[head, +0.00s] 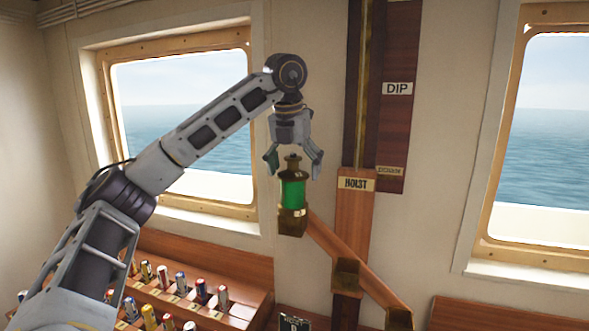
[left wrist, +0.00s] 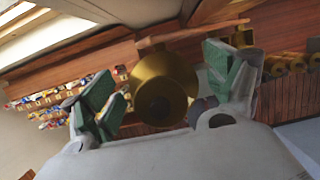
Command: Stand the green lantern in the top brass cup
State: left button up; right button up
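The green lantern (head: 293,193), with a brass cap and a green glass body, stands upright at the upper end of the sloping wooden arm. Its foot is hidden inside the top brass cup (head: 292,224). My left gripper (head: 293,165) is directly above it, fingers spread apart on either side of the lantern's top knob, with gaps visible. In the left wrist view the lantern's round brass top (left wrist: 163,85) lies between the open green-padded fingers (left wrist: 160,90), touching neither as far as I can see. My right gripper is not in view.
Lower brass cups (head: 347,274) sit along the sloping arm (head: 335,245), right of the lantern. A post with a HOIST plate (head: 356,184) stands behind it. A wooden rack (head: 240,300) of several coloured cylinders is at lower left. Windows flank the wall.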

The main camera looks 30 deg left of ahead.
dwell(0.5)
pick_arm(q)
jog(key=shift+r, duration=0.15)
jog(key=v, duration=1.1)
jog(key=shift+r, duration=0.35)
dwell(0.6)
dwell(1.1)
